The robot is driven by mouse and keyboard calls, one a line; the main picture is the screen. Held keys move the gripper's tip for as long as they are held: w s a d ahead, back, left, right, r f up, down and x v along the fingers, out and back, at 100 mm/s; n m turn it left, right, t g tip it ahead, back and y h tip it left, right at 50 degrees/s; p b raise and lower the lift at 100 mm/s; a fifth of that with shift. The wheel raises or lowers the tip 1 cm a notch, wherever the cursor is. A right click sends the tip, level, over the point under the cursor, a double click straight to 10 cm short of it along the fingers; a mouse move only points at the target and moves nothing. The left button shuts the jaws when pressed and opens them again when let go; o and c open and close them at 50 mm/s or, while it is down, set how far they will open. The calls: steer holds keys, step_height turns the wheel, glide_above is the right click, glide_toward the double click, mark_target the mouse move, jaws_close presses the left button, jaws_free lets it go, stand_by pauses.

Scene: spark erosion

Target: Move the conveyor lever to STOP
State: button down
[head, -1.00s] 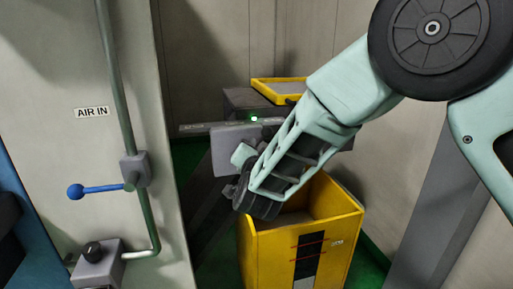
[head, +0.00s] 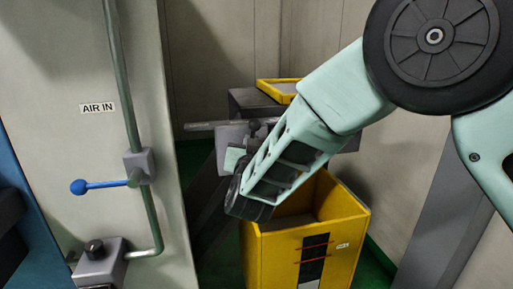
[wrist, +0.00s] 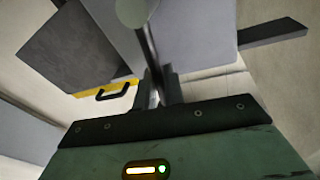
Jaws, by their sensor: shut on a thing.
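The conveyor lever shows in the wrist view as a thin dark rod (wrist: 148,48) with a pale round knob at its upper end. My gripper (wrist: 157,80) is shut on the rod, one finger on each side. My own arm hides most of the lever and the fingertips there. I cannot read any STOP mark.
A yellow bin (head: 262,262) stands below my gripper. A yellow-rimmed tray (head: 268,91) is behind.

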steer(key=shift+s+a+n+t+y, duration=0.1)
steer(key=shift+a+n+t+y, duration=0.2)
steer(key=shift+n, duration=0.35)
steer(key=shift+s+a+n+y, duration=0.1)
steer(key=shift+a+n, duration=0.3)
steer(key=shift+n, duration=0.25)
steer(key=c, duration=1.6)
jaws_free()
steer(key=shift+o, duration=0.2)
steer(key=s+d+f+b, duration=0.1)
steer(key=s+b, duration=0.3)
steer(key=s, duration=1.3)
steer(key=shift+s+d+f, duration=0.15)
steer(key=shift+d+f, duration=0.1)
steer(key=shift+f, duration=0.4)
